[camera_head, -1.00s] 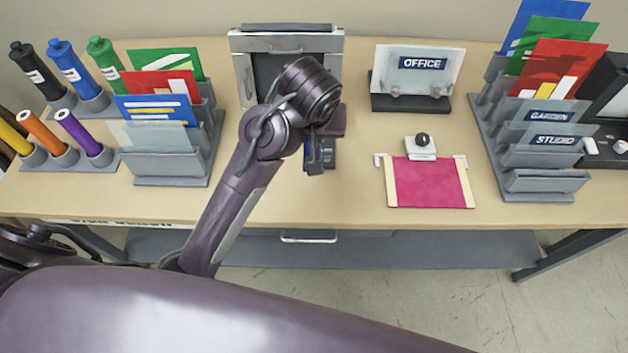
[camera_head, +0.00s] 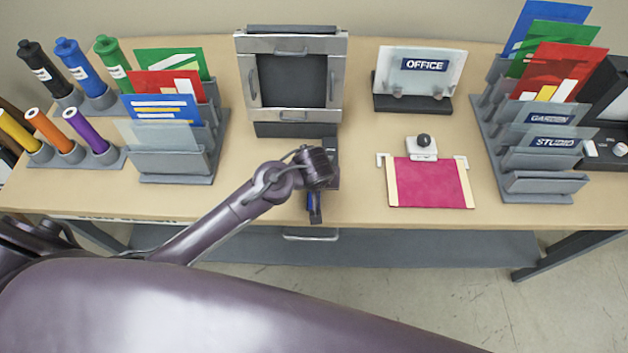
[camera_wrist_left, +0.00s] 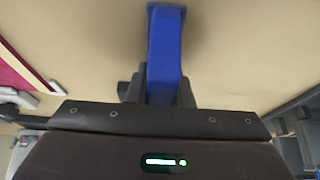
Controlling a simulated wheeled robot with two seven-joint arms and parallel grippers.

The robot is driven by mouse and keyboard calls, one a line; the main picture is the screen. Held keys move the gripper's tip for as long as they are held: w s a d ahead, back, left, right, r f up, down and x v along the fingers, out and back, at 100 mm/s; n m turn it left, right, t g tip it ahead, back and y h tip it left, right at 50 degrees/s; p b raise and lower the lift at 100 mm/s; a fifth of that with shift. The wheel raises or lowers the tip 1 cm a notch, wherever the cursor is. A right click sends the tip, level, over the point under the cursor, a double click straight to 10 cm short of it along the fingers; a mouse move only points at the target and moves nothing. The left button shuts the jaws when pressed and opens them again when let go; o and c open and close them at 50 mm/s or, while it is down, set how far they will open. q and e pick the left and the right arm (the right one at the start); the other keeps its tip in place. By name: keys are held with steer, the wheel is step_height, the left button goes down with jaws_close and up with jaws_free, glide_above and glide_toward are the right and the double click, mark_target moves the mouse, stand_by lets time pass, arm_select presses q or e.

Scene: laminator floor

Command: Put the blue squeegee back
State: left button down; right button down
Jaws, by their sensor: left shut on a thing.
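My left gripper (camera_head: 315,196) is over the front part of the table, with its arm coming in from the left. It is shut on the blue squeegee (camera_wrist_left: 165,45), whose blue part sticks out between the fingers in the left wrist view. I cannot tell whether the squeegee touches the table. A dark piece (camera_head: 331,155) shows right behind my wrist, mostly hidden; I cannot tell what it is. My right gripper is not in view.
Behind stands a grey metal frame (camera_head: 291,44) with a dark panel. Left are tube stands (camera_head: 104,159) and a file rack (camera_head: 176,178). Right are the OFFICE sign (camera_head: 425,66), a magenta sheet (camera_head: 430,184) and another rack (camera_head: 540,186). The front tabletop between left rack and magenta sheet is mostly clear.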

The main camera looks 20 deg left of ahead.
arm_select(q)
steer(key=shift+f, duration=0.15)
steer(key=c, duration=1.3)
jaws_free()
steer(key=b+v, duration=0.2)
steer(key=v, duration=1)
steer(key=shift+s, duration=0.1)
